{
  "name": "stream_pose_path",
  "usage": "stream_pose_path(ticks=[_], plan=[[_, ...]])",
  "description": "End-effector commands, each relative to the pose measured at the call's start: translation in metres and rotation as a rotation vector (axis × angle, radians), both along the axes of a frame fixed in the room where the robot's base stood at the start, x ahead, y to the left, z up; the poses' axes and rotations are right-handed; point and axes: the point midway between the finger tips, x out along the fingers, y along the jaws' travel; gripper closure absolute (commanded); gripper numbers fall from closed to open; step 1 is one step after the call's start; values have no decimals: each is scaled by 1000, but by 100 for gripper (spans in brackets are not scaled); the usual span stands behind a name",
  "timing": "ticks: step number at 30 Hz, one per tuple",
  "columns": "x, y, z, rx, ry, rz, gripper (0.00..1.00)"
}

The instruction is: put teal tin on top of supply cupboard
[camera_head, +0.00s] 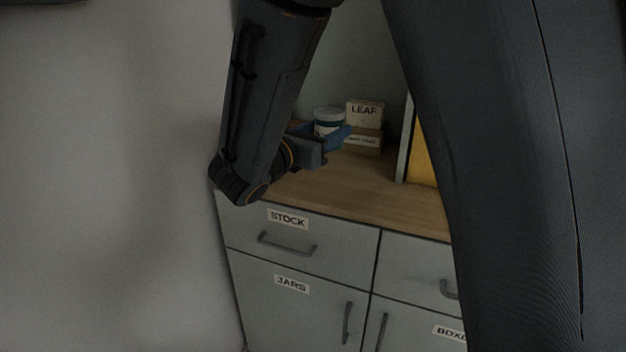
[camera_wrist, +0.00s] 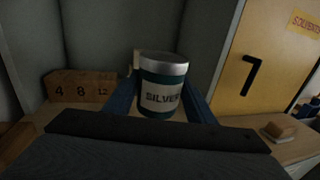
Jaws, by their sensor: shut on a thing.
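The teal tin (camera_wrist: 160,98) has a pale metal lid and a cream label reading SILVER. It stands upright between the two blue fingers of my gripper (camera_head: 332,137), which is shut on it. In the head view the tin (camera_head: 328,116) shows partly behind a finger, over the back of a wooden top. I cannot tell whether its base touches that top. The wooden top (camera_head: 340,186) belongs to a grey-green cupboard (camera_head: 330,238) with labels STOCK and JARS. No label in view names it the supply cupboard.
A box labelled LEAF (camera_head: 365,112) sits on another box just right of the tin. The front of the wooden top is clear.

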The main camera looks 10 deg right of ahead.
Motion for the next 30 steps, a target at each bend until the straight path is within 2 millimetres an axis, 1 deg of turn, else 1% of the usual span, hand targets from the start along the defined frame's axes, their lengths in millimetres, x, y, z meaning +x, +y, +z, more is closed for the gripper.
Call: stream_pose_path(ticks=[1, 11, 14, 18, 21, 26, 30], plan=[[2, 1, -4, 2, -5, 0, 78], [0, 3, -4, 0, 0, 0, 78], [0, 3, -15, -3, 4, 0, 78], [-1, 3, -41, -4, 5, -2, 78], [-1, 3, -55, -3, 3, -2, 78], [-1, 3, -66, -1, 1, -1, 78], [-1, 3, -81, -2, 4, -1, 78]])
